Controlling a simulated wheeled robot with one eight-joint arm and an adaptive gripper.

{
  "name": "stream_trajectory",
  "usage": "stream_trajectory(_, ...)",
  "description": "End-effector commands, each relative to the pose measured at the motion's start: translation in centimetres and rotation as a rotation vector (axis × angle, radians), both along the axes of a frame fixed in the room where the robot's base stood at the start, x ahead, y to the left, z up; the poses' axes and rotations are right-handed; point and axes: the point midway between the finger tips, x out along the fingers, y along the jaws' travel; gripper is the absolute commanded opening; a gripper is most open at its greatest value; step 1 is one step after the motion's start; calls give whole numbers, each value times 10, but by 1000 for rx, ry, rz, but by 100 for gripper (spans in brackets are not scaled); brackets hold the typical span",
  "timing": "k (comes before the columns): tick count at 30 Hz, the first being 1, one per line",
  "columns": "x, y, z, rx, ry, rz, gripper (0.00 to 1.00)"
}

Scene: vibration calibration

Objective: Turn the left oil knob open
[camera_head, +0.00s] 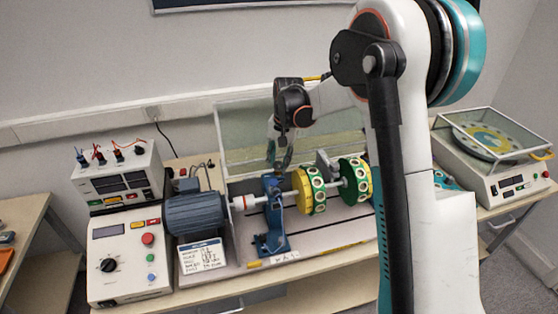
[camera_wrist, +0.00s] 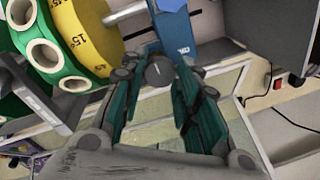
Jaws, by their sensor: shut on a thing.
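The left oil knob (camera_wrist: 158,70) is a round dark grey cap with a pale mark line, on top of the blue bearing stand (camera_wrist: 172,22). My gripper (camera_wrist: 155,76) has its teal fingers on either side of the knob, shut on it. In the head view, my gripper (camera_head: 281,160) points down at the top of the blue stand (camera_head: 274,222), and the knob is hidden behind the fingers there. I cannot tell from the mark line how far the knob is turned.
A shaft with yellow and green discs (camera_head: 305,190) runs right of the stand. The grey motor (camera_head: 196,214) is on its left. A raised clear cover (camera_head: 245,130) stands behind. The control box (camera_head: 128,256) is at the left and a balancing machine (camera_head: 498,160) at the right.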

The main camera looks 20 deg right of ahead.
Motion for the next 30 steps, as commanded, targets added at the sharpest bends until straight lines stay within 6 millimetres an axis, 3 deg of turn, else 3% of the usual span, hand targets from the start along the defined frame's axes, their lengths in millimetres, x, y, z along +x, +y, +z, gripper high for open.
stream_trajectory(19,0,0,0,0,0,-49,5)
stream_trajectory(20,0,0,0,0,0,-49,34)
stream_trajectory(22,0,0,0,0,0,-49,49)
stream_trajectory(30,0,0,0,0,0,-48,50)
